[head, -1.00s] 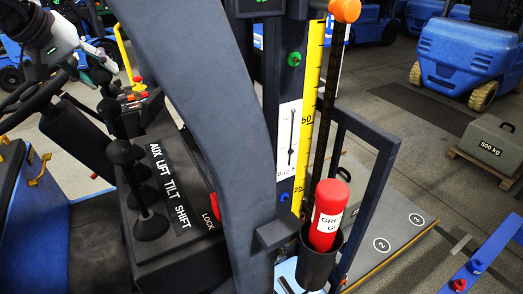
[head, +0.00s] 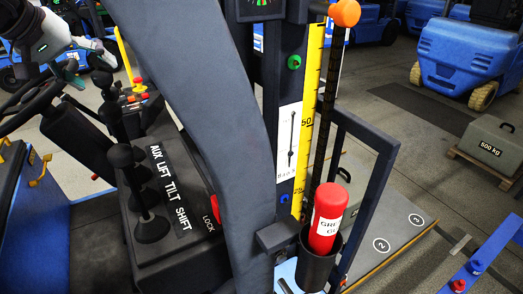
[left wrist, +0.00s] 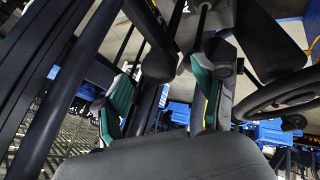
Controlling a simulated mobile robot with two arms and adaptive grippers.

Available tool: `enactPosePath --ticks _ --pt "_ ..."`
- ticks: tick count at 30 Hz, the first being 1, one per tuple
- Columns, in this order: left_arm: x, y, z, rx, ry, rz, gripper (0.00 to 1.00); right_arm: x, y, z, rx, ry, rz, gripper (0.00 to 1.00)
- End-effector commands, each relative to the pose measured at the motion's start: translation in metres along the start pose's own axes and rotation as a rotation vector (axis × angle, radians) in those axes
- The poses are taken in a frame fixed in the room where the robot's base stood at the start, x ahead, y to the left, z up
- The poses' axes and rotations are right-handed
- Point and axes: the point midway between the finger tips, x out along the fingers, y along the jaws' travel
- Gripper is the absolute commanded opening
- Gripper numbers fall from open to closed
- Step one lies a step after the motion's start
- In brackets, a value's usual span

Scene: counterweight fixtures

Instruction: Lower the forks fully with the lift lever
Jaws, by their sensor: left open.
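Several black ball-topped levers stand in a row beside the panel (head: 170,190) marked AUX, LIFT, TILT and SHIFT. Their knobs overlap, so I cannot be sure which is the lift lever. A near lever knob (head: 120,155) stands clear of my gripper. My left gripper (head: 85,62) is open at the upper left, above and beyond the near knobs. In the left wrist view, its two green-padded fingers (left wrist: 165,95) are apart, and a round black knob (left wrist: 158,65) shows between them in the picture. Contact cannot be told. The forks are not clearly visible. My right gripper is not in view.
A steering wheel (head: 40,85) is close by at the left. A yellow height scale (head: 312,110) runs up the mast. A red cylinder (head: 328,210) sits in a black cup. A grey 500 kg weight (head: 490,145) rests on a pallet at the right.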

Motion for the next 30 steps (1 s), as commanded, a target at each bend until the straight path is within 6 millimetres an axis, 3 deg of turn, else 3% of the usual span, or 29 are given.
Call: enactPosePath --ticks 3,15,30 --pt "-0.023 0.002 -0.002 0.0 0.001 0.001 0.71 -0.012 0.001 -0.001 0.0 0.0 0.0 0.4" --pt "-0.078 0.001 -0.001 0.001 0.001 0.001 0.71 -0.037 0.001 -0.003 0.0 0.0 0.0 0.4" --pt "-0.082 0.001 0.0 0.001 0.0 0.001 0.71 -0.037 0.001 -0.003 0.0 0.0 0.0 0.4"
